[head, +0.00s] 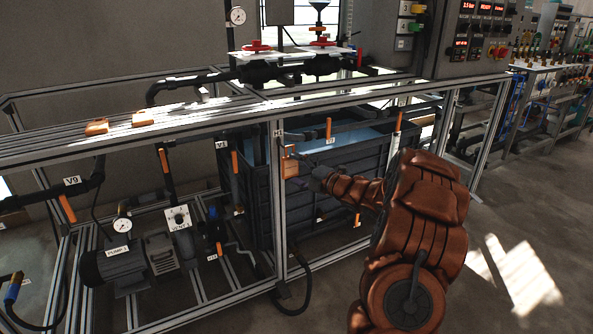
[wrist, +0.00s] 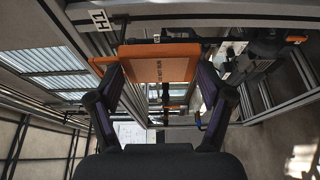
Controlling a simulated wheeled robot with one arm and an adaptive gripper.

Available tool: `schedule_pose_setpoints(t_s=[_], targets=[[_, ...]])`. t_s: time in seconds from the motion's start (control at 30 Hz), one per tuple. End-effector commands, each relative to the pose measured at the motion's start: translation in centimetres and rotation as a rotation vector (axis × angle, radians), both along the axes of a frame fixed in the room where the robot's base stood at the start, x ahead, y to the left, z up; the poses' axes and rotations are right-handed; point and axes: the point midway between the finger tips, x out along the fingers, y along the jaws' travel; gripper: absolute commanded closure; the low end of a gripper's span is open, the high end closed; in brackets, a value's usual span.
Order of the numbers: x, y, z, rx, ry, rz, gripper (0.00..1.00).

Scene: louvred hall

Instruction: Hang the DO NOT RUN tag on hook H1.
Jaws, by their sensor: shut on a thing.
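My gripper (wrist: 160,72) is shut on the orange DO NOT RUN tag (wrist: 160,63); the fingers hold it at its left and right sides. Its small dark print is hard to read. In the head view the tag (head: 290,162) is upright beside the aluminium post, with my gripper (head: 312,174) at its right. The H1 label (wrist: 99,19) is on the frame, up and left of the tag in the wrist view. A dark rod lies close to the tag's top edge; I cannot tell whether it is hook H1 or touches the tag.
The aluminium frame post (head: 278,200) and the bench rail (head: 330,98) are close to the tag. A dark tank (head: 330,205) stands behind it. The floor on the right is clear.

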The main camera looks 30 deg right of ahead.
Motion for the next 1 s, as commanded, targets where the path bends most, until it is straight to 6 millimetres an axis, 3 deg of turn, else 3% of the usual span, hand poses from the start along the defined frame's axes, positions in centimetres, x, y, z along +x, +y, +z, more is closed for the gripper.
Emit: schedule_pose_setpoints(t_s=[1.0], targets=[[3.8, -0.3, 0.0, -0.001, 0.001, 0.0, 0.44]])
